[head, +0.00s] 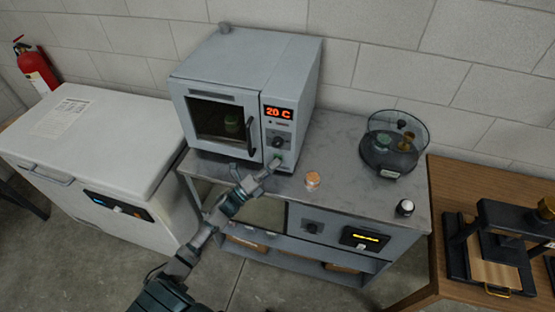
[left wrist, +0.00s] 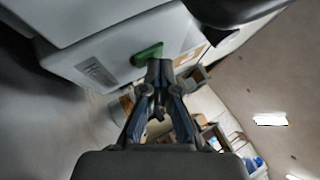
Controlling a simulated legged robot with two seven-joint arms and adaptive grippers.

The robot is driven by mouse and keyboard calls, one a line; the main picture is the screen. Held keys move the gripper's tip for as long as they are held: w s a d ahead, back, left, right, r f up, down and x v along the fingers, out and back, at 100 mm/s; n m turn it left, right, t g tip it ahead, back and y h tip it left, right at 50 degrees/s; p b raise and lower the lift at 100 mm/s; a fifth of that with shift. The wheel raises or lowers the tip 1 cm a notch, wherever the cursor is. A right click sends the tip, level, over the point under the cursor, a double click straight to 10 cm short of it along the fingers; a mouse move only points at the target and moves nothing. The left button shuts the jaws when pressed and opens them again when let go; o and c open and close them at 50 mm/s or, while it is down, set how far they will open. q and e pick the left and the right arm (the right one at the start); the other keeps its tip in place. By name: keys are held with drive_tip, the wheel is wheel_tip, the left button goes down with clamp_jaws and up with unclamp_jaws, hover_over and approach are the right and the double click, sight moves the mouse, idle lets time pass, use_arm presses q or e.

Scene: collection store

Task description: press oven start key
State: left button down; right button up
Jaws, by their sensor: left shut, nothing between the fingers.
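The grey oven (head: 225,80) stands on the bench with its door shut and a lit red display (head: 279,112) reading 20 C. Below the display is a dark knob (head: 278,142). A green key sits low on the oven's control panel, largely hidden behind my fingertips in the head view; the green key (left wrist: 147,54) shows clearly in the left wrist view. My left gripper (head: 272,165) is shut and empty, its tips at the key. In the wrist view the left gripper (left wrist: 160,68) is right beside the key; I cannot tell whether it touches. My right gripper is out of view.
The grey bench top (head: 345,150) holds a small copper-coloured jar (head: 313,180), a glass desiccator (head: 394,148) and a small dark-and-white jar (head: 404,208). A white chest freezer (head: 95,135) stands left, a wooden table (head: 450,185) with a press (head: 490,250) right.

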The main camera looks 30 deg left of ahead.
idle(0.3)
use_arm(q)
drive_tip(key=shift+s+d+p, duration=0.2)
drive_tip(key=shift+s+p, duration=0.2)
drive_tip(key=shift+s, duration=0.45)
drive_tip(key=shift+s+d+r+p, duration=0.1)
drive_tip(key=shift+s+d+p, duration=0.1)
drive_tip(key=shift+s, duration=0.35)
drive_tip(key=shift+s+d+f+p, duration=0.1)
drive_tip(key=shift+s+p, duration=0.15)
drive_tip(key=shift+s, duration=0.25)
drive_tip(key=shift+s+d+r+p, duration=0.1)
drive_tip(key=shift+s+p, duration=0.1)
drive_tip(key=shift+s, duration=0.35)
drive_tip(key=shift+s+d, duration=0.2)
drive_tip(key=shift+s, duration=0.65)
